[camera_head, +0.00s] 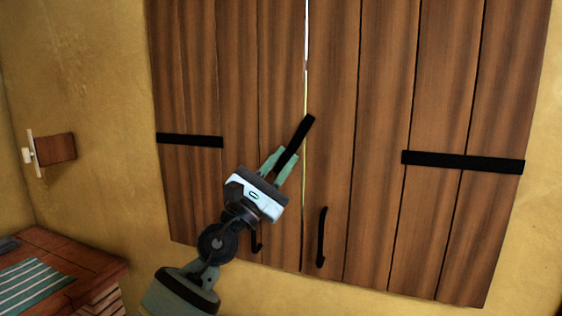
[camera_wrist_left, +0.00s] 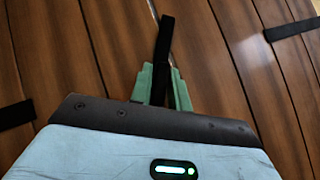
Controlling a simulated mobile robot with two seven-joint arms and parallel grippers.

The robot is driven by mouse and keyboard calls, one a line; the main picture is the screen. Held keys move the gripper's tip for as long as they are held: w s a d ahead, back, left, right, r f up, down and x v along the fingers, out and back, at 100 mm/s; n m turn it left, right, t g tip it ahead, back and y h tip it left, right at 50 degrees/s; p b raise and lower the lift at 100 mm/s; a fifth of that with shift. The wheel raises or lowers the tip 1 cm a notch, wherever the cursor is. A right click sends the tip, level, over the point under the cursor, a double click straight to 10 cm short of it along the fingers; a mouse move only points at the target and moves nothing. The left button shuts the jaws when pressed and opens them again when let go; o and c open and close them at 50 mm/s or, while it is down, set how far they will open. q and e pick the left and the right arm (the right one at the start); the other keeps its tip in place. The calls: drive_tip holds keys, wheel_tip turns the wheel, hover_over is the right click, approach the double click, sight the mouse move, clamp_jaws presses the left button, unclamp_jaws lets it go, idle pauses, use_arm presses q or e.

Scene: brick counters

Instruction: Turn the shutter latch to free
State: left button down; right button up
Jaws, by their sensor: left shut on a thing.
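The wooden shutters (camera_head: 380,130) are two plank leaves, with a thin bright gap between them at the top. The shutter latch (camera_head: 301,132) is a black bar, tilted with its upper end to the right, and that end reaches the seam between the leaves. It also shows in the left wrist view (camera_wrist_left: 165,38). My left gripper (camera_head: 281,162) is shut on the latch bar, with its green fingers on either side of it. The left wrist view shows the fingers (camera_wrist_left: 164,80) around the bar too. The bar's lower part is hidden by the gripper. My right gripper is not in view.
Black handles hang low on the left leaf (camera_head: 257,242) and right leaf (camera_head: 321,238). Black hinge straps cross the left side (camera_head: 190,140) and right side (camera_head: 463,161). A brick counter (camera_head: 85,262) with a striped cloth (camera_head: 32,288) stands at lower left.

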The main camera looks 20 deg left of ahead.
use_arm(q)
drive_tip(key=n+t+y, duration=0.2)
drive_tip(key=n+y, duration=0.1)
drive_tip(key=n, duration=0.1)
drive_tip(key=n+t+y, duration=0.1)
drive_tip(key=n+y, duration=0.2)
drive_tip(key=n, duration=0.1)
drive_tip(key=shift+n+t+y, duration=0.3)
drive_tip(key=shift+t+y, duration=0.1)
drive_tip(key=shift+n+t+y, duration=0.3)
drive_tip(key=shift+n+y, duration=1.6)
drive_tip(key=shift+n, duration=0.1)
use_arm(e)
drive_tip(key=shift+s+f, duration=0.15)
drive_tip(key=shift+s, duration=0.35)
use_arm(q)
drive_tip(key=shift+n+y, duration=0.3)
drive_tip(key=shift+y, duration=0.2)
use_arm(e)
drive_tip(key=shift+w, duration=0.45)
use_arm(q)
drive_tip(key=c, duration=1.4)
unclamp_jaws()
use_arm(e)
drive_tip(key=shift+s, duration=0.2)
